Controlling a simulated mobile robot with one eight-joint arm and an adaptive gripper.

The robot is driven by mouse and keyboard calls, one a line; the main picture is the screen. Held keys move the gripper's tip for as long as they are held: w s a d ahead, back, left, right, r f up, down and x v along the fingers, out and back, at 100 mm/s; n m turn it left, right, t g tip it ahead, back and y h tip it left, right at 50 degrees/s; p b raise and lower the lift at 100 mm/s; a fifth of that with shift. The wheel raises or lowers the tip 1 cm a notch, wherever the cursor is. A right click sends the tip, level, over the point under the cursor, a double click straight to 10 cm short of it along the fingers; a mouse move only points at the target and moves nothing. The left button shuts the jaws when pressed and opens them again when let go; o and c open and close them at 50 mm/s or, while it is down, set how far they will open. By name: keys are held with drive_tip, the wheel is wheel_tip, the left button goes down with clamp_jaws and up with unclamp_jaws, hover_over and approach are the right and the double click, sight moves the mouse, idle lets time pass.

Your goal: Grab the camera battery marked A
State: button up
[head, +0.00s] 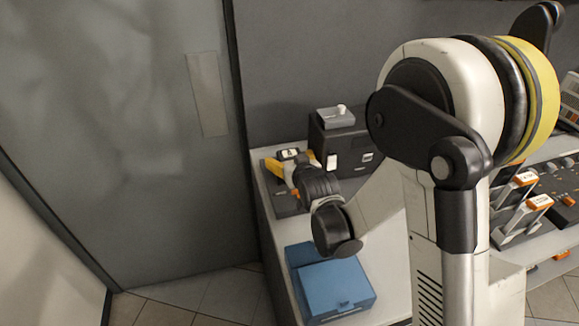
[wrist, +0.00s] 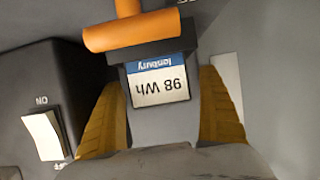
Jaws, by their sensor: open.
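A dark battery (head: 290,154) with a pale label stands on the counter's far left part in the head view; the mark on the label is too small to read surely. In the wrist view the battery (wrist: 158,82) shows a blue and white label reading "98 Wh", upside down, with an orange bar at its top end. My gripper (head: 293,165) is open, its yellow fingers on either side of the battery. In the wrist view my gripper (wrist: 162,108) straddles the battery's body; whether the fingers touch it I cannot tell.
A black box (head: 352,142) with a white switch (wrist: 45,135) stands close beside the battery. A blue case (head: 335,286) lies on the white counter nearer me. Orange-topped units (head: 538,203) stand at the right.

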drive_tip(key=c, duration=1.5)
